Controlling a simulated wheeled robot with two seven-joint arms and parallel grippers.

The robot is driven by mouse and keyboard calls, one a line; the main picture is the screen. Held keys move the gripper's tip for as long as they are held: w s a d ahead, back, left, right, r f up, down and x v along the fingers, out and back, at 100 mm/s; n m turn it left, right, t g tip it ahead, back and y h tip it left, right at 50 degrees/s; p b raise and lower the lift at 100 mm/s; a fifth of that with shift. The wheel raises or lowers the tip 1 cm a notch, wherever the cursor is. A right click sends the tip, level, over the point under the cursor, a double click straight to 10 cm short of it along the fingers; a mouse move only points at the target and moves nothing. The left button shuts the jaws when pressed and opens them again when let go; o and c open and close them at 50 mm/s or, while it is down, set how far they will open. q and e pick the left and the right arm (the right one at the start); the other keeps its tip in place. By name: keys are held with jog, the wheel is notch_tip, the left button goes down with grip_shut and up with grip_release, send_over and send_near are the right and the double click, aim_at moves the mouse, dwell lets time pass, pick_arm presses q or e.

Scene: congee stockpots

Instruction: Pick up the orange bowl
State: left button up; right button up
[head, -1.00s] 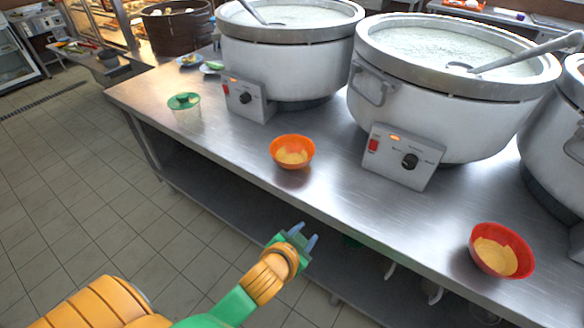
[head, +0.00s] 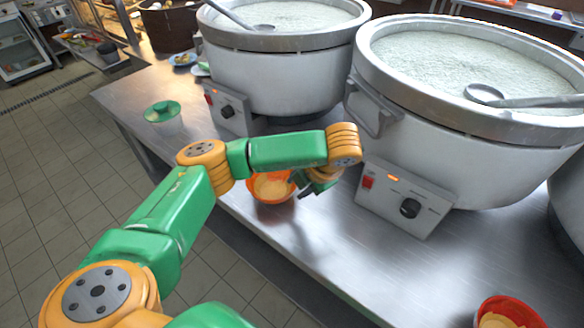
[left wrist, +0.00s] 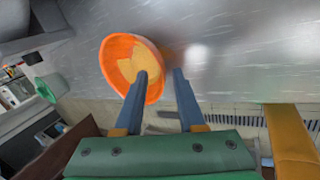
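The orange bowl (head: 265,197) stands upright on the steel counter, in front of the left stockpot, with pale yellow stuff inside. My left arm crosses above it and hides part of its far side. My left gripper (head: 300,187) is at the bowl's right edge. In the left wrist view the left gripper (left wrist: 160,74) is open, its two fingers apart. One finger overlaps the inside of the orange bowl (left wrist: 109,65) and the other is outside its rim, so the bowl's wall shows between them. I cannot tell whether they touch it. My right gripper is not in view.
Two large stockpots (head: 275,80) (head: 480,150) of white congee stand behind, each with a control box. A red bowl (head: 510,308) is at the lower right. The counter right of the orange bowl is clear.

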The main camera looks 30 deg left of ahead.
aim_at(285, 197)
pick_arm(q)
jog(key=shift+s+a+f, duration=0.15)
jog(key=shift+a+f, duration=0.1)
jog(key=shift+f, duration=0.1)
jog(key=shift+s+a+f+p, duration=0.75)
jog(key=shift+s+f+p, duration=0.1)
jog(key=shift+p, duration=0.1)
jog(key=x, duration=0.2)
jog(key=shift+w+a+f, duration=0.1)
jog(key=shift+a+f, duration=0.05)
jog(key=shift+f, duration=0.2)
jog(key=shift+w+f, duration=0.25)
jog(key=shift+w, duration=0.1)
jog(key=shift+s+r, duration=0.1)
jog(key=shift+s, duration=0.1)
grip_shut()
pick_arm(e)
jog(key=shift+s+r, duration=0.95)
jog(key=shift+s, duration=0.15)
